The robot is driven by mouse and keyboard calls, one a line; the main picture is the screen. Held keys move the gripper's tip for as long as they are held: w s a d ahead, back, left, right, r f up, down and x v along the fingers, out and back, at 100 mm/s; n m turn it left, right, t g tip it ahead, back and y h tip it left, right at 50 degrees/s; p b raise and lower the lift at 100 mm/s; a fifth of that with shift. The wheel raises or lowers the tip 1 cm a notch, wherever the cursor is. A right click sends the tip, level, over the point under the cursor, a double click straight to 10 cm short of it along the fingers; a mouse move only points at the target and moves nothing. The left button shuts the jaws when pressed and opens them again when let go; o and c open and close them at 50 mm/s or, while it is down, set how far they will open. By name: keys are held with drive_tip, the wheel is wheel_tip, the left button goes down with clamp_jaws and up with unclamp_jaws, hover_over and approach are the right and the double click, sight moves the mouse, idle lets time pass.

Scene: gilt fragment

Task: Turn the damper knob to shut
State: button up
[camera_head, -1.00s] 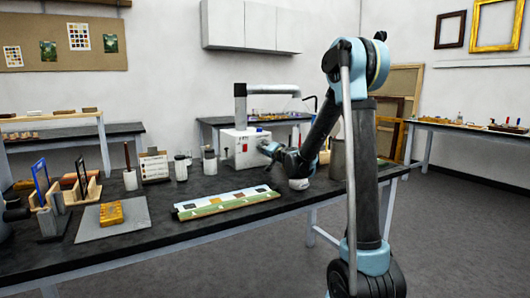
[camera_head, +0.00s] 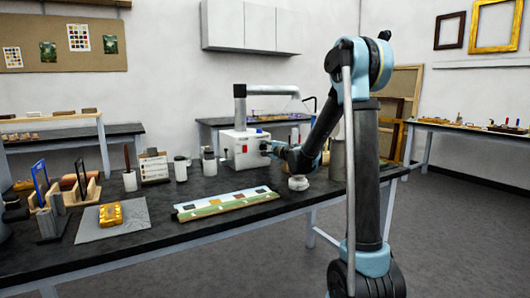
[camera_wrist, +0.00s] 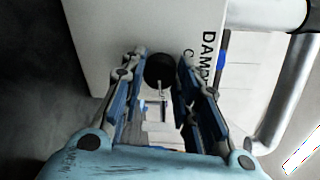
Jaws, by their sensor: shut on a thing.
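The damper knob (camera_wrist: 159,70) is a dark round knob on the face of a white box, beside printed lettering that begins "DAMP" in the wrist view. My gripper (camera_wrist: 163,62) has its two blue-and-black fingers on either side of the knob, shut on it. In the head view, my gripper (camera_head: 268,148) reaches the right side of the white box (camera_head: 241,149), which has a red mark on its front. The knob is hidden there by my gripper. I cannot tell the knob's angle against any mark.
A grey pipe (camera_head: 262,89) rises from the box. White jars (camera_head: 209,162) stand left of it. A colour strip (camera_head: 226,204), a small white round item (camera_head: 298,183) and a golden fragment (camera_head: 110,214) on a grey mat (camera_head: 90,231) lie in front.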

drive_tip(key=shift+s+m, duration=0.1)
drive_tip(key=shift+m, duration=0.9)
drive_tip(key=o, duration=1.1)
drive_tip(key=shift+a+f, duration=0.1)
drive_tip(key=v, duration=1.2)
drive_tip(key=shift+w, duration=0.2)
